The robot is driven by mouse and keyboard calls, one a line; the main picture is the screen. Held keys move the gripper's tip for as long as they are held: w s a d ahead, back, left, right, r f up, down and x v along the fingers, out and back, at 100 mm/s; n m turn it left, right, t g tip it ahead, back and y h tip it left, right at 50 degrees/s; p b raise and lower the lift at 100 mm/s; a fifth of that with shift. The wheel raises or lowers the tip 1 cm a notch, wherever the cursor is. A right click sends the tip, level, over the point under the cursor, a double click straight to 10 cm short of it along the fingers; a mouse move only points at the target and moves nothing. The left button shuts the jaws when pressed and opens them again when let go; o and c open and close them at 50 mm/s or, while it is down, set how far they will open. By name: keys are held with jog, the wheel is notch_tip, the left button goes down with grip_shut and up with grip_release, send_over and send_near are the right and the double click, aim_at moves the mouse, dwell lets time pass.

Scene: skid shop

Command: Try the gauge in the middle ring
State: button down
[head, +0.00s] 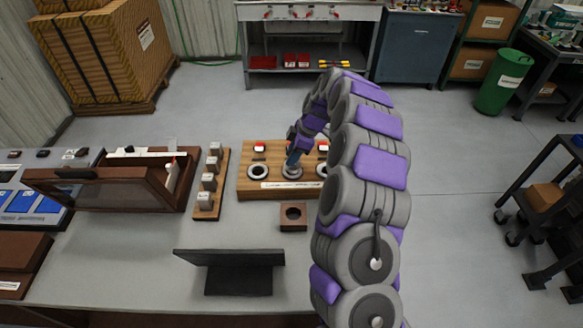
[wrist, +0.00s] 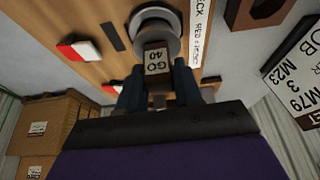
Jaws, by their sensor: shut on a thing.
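A wooden board (head: 250,190) on the bench carries a row of grey rings, with a left ring (head: 258,172), a middle ring (head: 292,171) and a right ring (head: 322,170) partly behind my arm. My gripper (head: 293,156) is over the middle ring. In the wrist view my gripper (wrist: 157,88) is shut on a gauge (wrist: 157,61) whose label reads "GO 40". The gauge's far end meets the middle ring (wrist: 158,22). I cannot tell how deep it sits in the bore.
Red-and-white markers (head: 260,147) sit behind the rings. A strip with several blocks (head: 203,213) and a glass-lidded wooden case (head: 105,211) stand left. A brown holed block (head: 293,225) and a dark stand (head: 230,258) lie in front. Bench is bare between them.

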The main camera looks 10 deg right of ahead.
jog(key=shift+r+p, duration=0.45)
jog(key=shift+r, duration=2.9)
